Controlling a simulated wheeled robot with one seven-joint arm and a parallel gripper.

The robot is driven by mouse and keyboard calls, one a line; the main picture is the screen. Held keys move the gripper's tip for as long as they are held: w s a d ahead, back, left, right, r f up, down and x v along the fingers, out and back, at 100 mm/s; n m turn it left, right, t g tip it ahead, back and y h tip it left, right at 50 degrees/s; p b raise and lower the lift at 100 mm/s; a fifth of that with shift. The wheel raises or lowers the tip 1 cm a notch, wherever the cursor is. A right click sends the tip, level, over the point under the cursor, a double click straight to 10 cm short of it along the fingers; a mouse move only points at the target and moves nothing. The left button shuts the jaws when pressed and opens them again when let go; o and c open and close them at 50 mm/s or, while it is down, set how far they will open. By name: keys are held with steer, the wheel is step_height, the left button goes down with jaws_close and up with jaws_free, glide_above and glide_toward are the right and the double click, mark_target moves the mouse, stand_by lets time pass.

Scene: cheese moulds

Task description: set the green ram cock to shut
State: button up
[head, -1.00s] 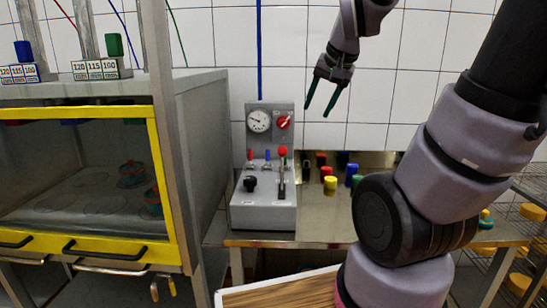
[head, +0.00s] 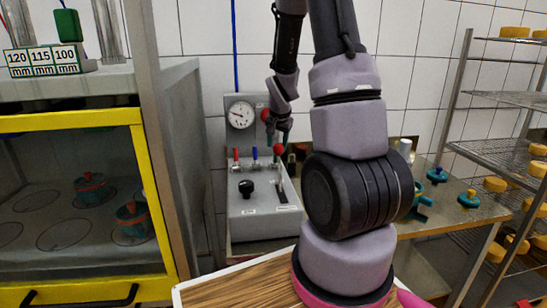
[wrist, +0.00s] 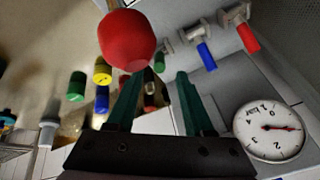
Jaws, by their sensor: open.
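The grey control panel (head: 262,218) stands on the bench. In the wrist view a row of cocks shows on it: a red-handled cock (wrist: 248,38), a blue-handled cock (wrist: 207,55) and the green ram cock (wrist: 158,62). The green handle is small and points the same general way as the other two. My gripper (wrist: 158,77) is open and empty, with the green handle showing between and beyond its fingertips, apart from them. In the head view my gripper (head: 278,139) hangs over the panel's right side, and I cannot make out the green cock there.
A red lever ball (wrist: 126,38) is close beside my left fingertip in the wrist view. The gauge (head: 241,114) and a partly hidden red knob (head: 265,115) are behind. Coloured cylinders, including a yellow one (wrist: 102,70), stand on the bench. A yellow-framed cabinet (head: 150,190) is at left.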

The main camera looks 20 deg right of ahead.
mark_target(276, 159)
steer(key=x, duration=0.7)
jaws_close()
stand_by(1.3)
